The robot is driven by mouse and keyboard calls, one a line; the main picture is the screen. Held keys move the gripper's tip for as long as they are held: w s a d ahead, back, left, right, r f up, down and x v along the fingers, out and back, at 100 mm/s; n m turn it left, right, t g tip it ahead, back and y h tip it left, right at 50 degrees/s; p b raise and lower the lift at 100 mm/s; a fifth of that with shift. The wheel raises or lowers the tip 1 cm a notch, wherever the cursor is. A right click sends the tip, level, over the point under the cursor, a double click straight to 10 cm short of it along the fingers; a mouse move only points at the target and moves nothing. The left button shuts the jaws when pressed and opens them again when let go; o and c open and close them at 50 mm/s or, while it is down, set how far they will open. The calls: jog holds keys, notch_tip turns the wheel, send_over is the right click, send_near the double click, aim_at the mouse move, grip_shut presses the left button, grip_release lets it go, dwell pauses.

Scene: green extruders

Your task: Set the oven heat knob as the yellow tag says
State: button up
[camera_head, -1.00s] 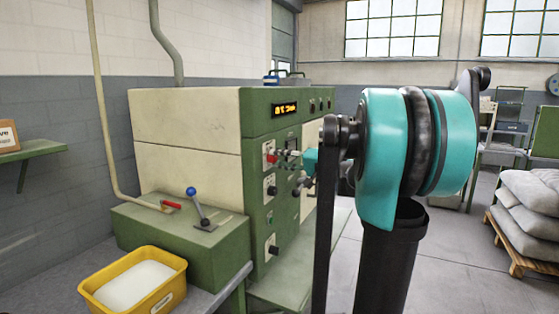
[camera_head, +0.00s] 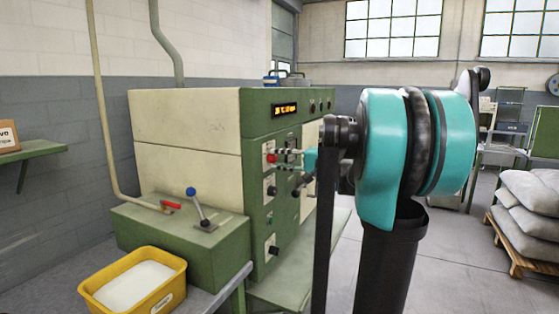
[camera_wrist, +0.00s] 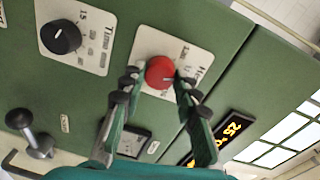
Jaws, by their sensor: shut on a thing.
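The red heat knob (camera_wrist: 159,72) sits on a white plate (camera_wrist: 195,50) on the green panel. A pale pointer line shows on it, too small to read against the marks. My gripper (camera_wrist: 158,80) is shut on the knob, one finger on either side. In the head view the knob (camera_head: 271,158) shows at the panel's left, with my gripper (camera_head: 283,158) reaching it from the right. An amber display (camera_wrist: 235,125) is lit in the wrist view, its text partly hidden by a finger. I cannot make out a yellow tag in either view.
A black time knob (camera_wrist: 61,37) and a ball-ended lever (camera_wrist: 30,130) are close by on the panel. In the head view, a blue-knobbed lever (camera_head: 195,200) and a yellow tub (camera_head: 130,285) stand left. Sacks (camera_head: 530,210) lie on a pallet at right.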

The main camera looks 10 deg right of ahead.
jog(key=o, duration=1.2)
jog(key=shift+c, duration=0.2)
jog(key=shift+d, duration=0.1)
jog(key=v, duration=1.2)
jog(key=s+a+f+n+g+h, duration=0.1)
jog(key=s+a+f+g+h, duration=0.3)
jog(key=f, duration=0.8)
jog(key=s+a+f+n+g+h, duration=0.1)
jog(key=s+a+f+g+h, duration=0.1)
jog(key=s+a+f, duration=0.7)
jog(key=s+d+f+n+h, duration=0.2)
jog(key=s+d+f+h, duration=0.1)
jog(key=f, duration=0.5)
jog(key=s+d+f+n+h, duration=0.2)
jog(key=s+d+f+h, duration=0.2)
jog(key=f, duration=0.5)
jog(key=shift+s+g+h, duration=0.3)
jog(key=shift+s+g, duration=0.1)
jog(key=shift+s, duration=0.8)
